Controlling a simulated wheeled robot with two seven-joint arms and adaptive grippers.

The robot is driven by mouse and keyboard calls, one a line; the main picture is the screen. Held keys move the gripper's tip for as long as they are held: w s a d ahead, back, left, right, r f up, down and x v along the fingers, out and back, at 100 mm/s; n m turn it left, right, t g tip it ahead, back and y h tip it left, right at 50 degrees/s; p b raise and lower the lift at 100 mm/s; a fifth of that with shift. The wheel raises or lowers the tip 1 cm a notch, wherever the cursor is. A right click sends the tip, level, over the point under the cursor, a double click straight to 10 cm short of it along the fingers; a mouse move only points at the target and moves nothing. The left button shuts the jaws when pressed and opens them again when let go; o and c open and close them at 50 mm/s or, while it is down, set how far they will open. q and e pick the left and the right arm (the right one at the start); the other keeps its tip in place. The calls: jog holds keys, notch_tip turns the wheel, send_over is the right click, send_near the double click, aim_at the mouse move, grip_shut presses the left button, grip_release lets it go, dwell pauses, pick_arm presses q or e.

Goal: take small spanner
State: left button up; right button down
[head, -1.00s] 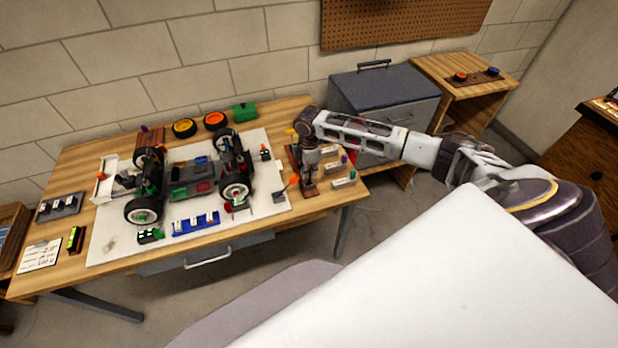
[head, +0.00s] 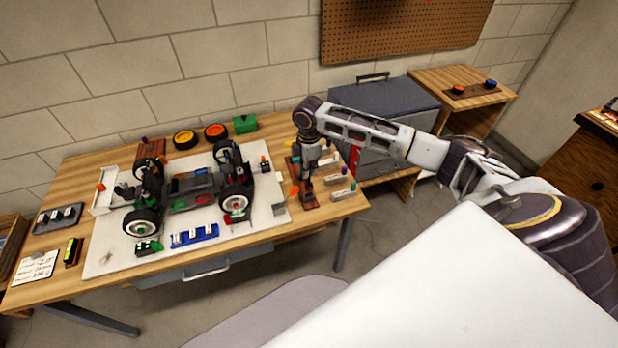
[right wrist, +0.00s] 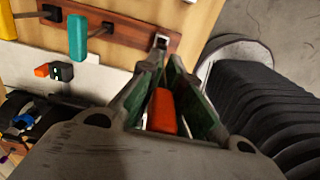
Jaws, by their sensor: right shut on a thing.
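My right gripper (head: 306,180) reaches down over the dark wooden tool rack (head: 310,202) at the right end of the workbench. In the right wrist view, the gripper (right wrist: 166,92) is shut on an orange-red handle (right wrist: 162,111) between its green-sided fingers. I take this handle to be the small spanner's, but its lower part is hidden by the fingers. A metal piece (right wrist: 161,42) shows just beyond the fingertips at the rack's end. A teal-handled tool (right wrist: 77,37) stands in the same rack, apart from the gripper. My left gripper is not in view.
An RC car chassis (head: 190,187) stands on a white mat (head: 110,258) left of the rack. Small labelled holders (head: 343,193) lie close to the rack's right. A grey cabinet (head: 395,97) stands behind on the right. Loose wheels (head: 215,131) lie at the back.

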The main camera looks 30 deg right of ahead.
jog(key=shift+r, duration=1.5)
